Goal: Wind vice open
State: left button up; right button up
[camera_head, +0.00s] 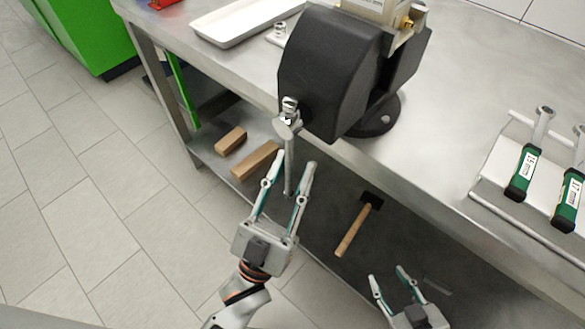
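The black vice (332,75) stands on its round base at the front edge of the steel bench. Its screw end points toward me, with the metal handle bar (289,167) hanging down from it. A pale block-like part with a brass fitting (385,12) sits at the vice's top, cut by the frame edge. My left gripper (295,160) is open, its fingers on either side of the handle bar's lower part; I cannot tell whether they touch it. My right gripper (388,274) is open and empty at the lower right, below the bench top.
A white tray (222,38) lies at the back left of the bench. Green torque wrenches (522,172) rest on a rack at right. Wooden blocks (254,160) and a hammer (358,224) lie on the lower shelf. A green cabinet (88,38) stands at upper left.

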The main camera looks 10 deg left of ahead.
pick_arm(q)
jog(key=v, duration=1.2)
pick_arm(e)
jog(key=shift+s, duration=0.1)
pick_arm(q)
jog(key=w+a+f+g+y+p, duration=0.3)
jog(key=w+a+f+g+p, duration=0.1)
jog(key=w+f+g+p, duration=0.15)
jog(key=s+a+f+n+g+y+p, duration=0.1)
jog(key=s+a+f+g+y+p, duration=0.3)
jog(key=s+a+f+g, duration=0.3)
notch_tip(320, 180, down, 4)
jog(key=a+g+p, duration=0.1)
jog(key=a, duration=0.1)
jog(key=shift+s+a+r+y+p, duration=0.2)
jog(key=shift+a+y+p, duration=0.1)
jog(key=shift+y, duration=0.1)
pick_arm(e)
jog(key=shift+m, duration=0.4)
jog(key=r, duration=0.1)
jog(key=s+r, duration=0.1)
jog(key=r, duration=0.3)
jog(key=shift+s+a+r, duration=0.1)
jog(key=shift+s+a, duration=0.15)
jog(key=shift+a, duration=0.05)
pick_arm(q)
jog(key=shift+g, duration=0.25)
